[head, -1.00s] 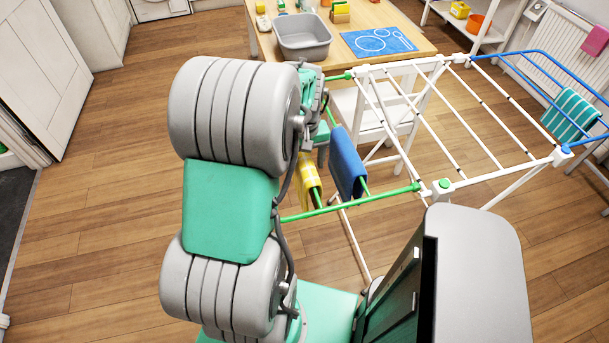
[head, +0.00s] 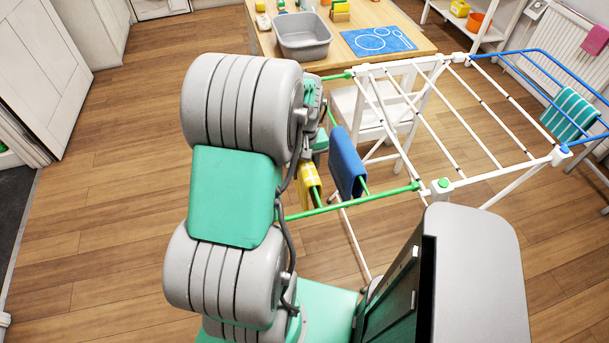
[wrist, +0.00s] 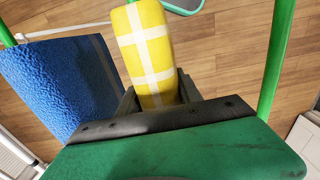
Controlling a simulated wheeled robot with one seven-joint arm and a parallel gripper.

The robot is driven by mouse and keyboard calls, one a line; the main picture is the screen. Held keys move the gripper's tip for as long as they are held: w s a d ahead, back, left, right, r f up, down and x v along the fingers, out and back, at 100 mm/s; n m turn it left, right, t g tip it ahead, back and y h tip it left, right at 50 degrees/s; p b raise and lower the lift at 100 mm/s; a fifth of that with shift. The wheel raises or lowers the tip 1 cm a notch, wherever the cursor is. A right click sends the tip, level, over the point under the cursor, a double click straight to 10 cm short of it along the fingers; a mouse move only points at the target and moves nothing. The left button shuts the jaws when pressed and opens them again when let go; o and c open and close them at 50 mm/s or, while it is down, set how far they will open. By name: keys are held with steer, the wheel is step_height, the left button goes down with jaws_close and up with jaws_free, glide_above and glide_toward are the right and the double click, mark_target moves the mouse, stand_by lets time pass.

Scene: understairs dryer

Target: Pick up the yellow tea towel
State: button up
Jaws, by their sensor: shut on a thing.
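The yellow tea towel (head: 309,183) has white stripes. In the head view it is at the green wing of the drying rack (head: 455,120), left of a blue cloth (head: 347,160), and a green rod shows at its lower end. In the wrist view the towel (wrist: 150,50) runs up between the dark fingers of my gripper (wrist: 158,90), which is shut on it. The blue cloth (wrist: 55,90) hangs just to the left there. My arm hides part of the gripper in the head view.
Green rods (wrist: 277,60) of the rack stand close on both sides of my gripper. A white chair (head: 375,105) and a wooden table with a grey basin (head: 302,45) are behind. A teal striped cloth (head: 570,115) hangs at the far right. Floor at left is clear.

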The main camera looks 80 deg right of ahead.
jaws_close()
steer(key=shift+r, duration=0.1)
step_height(320, 180, up, 18)
steer(key=b, duration=0.1)
steer(key=shift+b, duration=0.3)
